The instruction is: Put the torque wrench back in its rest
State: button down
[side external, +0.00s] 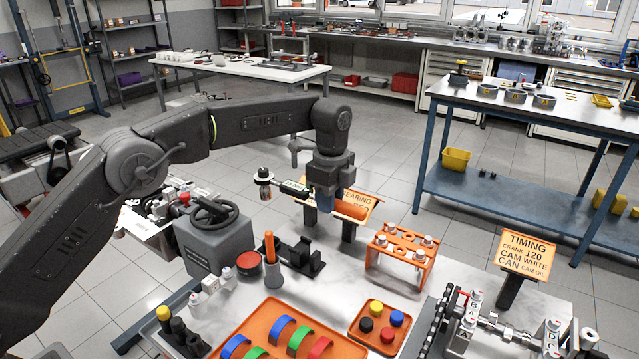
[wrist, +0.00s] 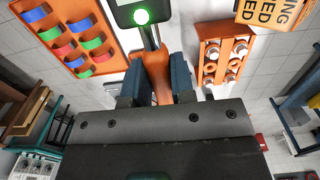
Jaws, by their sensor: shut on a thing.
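The torque wrench (side external: 293,188) has a dark socket head at its left end, a display body with a green light and an orange handle. My gripper (side external: 325,203) is shut on its handle and holds it level above the bench. In the wrist view the orange handle (wrist: 157,78) lies between the blue fingers of my gripper (wrist: 155,88), and the display with a lit green spot (wrist: 142,16) is at the top. A black cradle-like stand (side external: 295,257), seemingly the rest, stands empty on the bench below the wrench.
An orange rack (side external: 402,262) with metal parts stands right of the black stand. An orange tray of coloured shells (side external: 345,349) lies in front.

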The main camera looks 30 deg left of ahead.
notch_tip(320, 180, down, 12)
dwell(0.9)
jog(key=shift+d+r, duration=0.1)
jog(key=shift+d, duration=0.05)
dwell(0.6)
jog(key=shift+f, duration=1.6)
dwell(1.1)
jog(key=c, duration=1.2)
grip_release()
jog(key=shift+r, duration=0.35)
jog(key=shift+r, duration=0.7)
jog(key=shift+r, duration=0.4)
